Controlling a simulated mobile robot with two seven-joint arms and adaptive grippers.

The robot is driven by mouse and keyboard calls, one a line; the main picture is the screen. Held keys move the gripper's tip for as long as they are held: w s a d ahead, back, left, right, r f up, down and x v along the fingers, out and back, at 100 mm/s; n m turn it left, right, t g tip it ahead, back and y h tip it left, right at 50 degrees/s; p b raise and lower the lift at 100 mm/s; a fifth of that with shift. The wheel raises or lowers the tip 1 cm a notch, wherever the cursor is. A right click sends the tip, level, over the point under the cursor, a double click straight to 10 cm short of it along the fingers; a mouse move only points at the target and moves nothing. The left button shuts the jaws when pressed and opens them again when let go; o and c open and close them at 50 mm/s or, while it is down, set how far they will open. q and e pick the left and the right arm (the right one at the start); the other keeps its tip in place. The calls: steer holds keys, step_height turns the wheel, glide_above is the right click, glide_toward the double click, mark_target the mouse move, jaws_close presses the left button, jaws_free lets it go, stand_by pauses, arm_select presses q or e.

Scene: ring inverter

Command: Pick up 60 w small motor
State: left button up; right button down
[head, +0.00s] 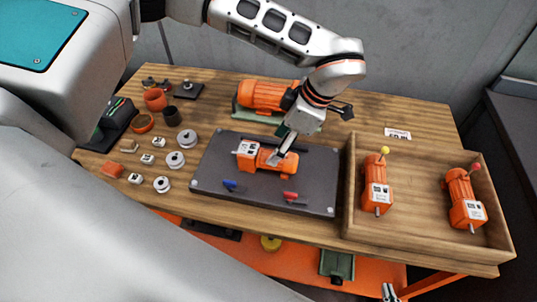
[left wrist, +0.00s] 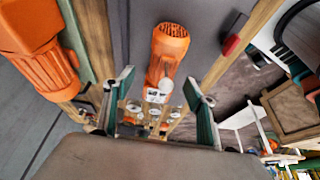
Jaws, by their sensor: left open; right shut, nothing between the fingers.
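A small orange motor (head: 248,158) with a white label lies on the dark mat (head: 215,165); the label is too small to read. My left gripper (head: 277,157) is over its right part and hides some of it. In the left wrist view the left gripper (left wrist: 159,78) is open, with its green fingers apart and the motor (left wrist: 168,45) showing between and beyond them. I cannot tell whether they touch it. Two similar motors, one with a yellow knob (head: 377,190) and one with a red knob (head: 462,195), are in the wooden tray (head: 420,238). My right gripper (head: 390,292) is shut at the bottom edge.
A larger orange motor (head: 263,94) on a green base stands behind the mat. Blue (head: 231,185) and red (head: 290,196) small items lie on the mat's front part. Several round metal parts, orange rings and small blocks cover the table's left side.

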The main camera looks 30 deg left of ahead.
mark_target(270, 153)
arm_select(q)
steer(key=x, duration=0.5)
steer(key=shift+s+a, duration=0.25)
steer(key=shift+s, duration=0.05)
steer(key=shift+a+f, duration=0.1)
steer(key=shift+f, duration=0.3)
jaws_close()
